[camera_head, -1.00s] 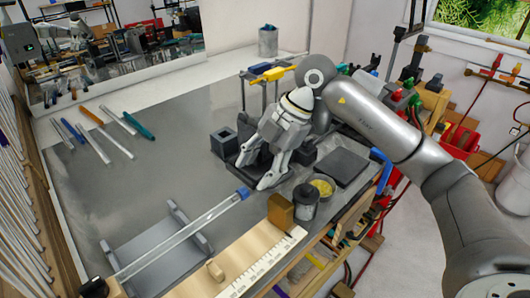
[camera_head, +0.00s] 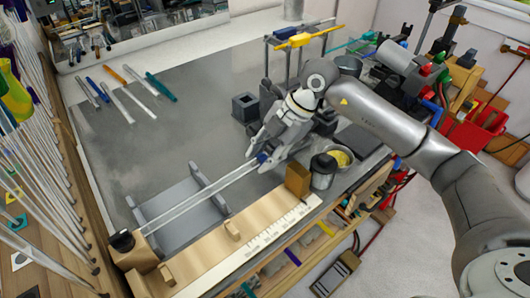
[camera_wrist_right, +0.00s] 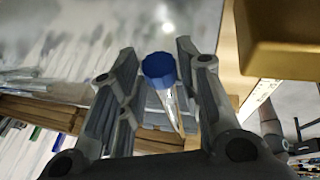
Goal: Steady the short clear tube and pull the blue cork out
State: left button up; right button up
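The clear tube (camera_head: 200,195) lies slanting across a grey cradle (camera_head: 175,203) on the bench. Its lower left end meets a black round piece (camera_head: 122,241) on a wooden block. The blue cork (camera_head: 262,157) is in the tube's upper right end. My right gripper (camera_head: 264,160) is at the cork. In the right wrist view the gripper (camera_wrist_right: 156,55) is open, with one finger on each side of the blue cork (camera_wrist_right: 159,68) and gaps visible between. The tube runs away behind the cork. My left gripper is not in view.
A wooden block (camera_head: 298,180), a dark cup (camera_head: 323,168) and a yellow-filled bowl (camera_head: 341,157) stand close right of the gripper. A ruler strip (camera_head: 275,233) lies in front. Several rods (camera_head: 140,90) lie at the back left. The middle bench (camera_head: 190,130) is clear.

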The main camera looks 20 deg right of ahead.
jog(key=c, duration=0.4)
jog(key=o, duration=1)
jog(key=shift+c, duration=0.2)
jog(key=v, duration=1.2)
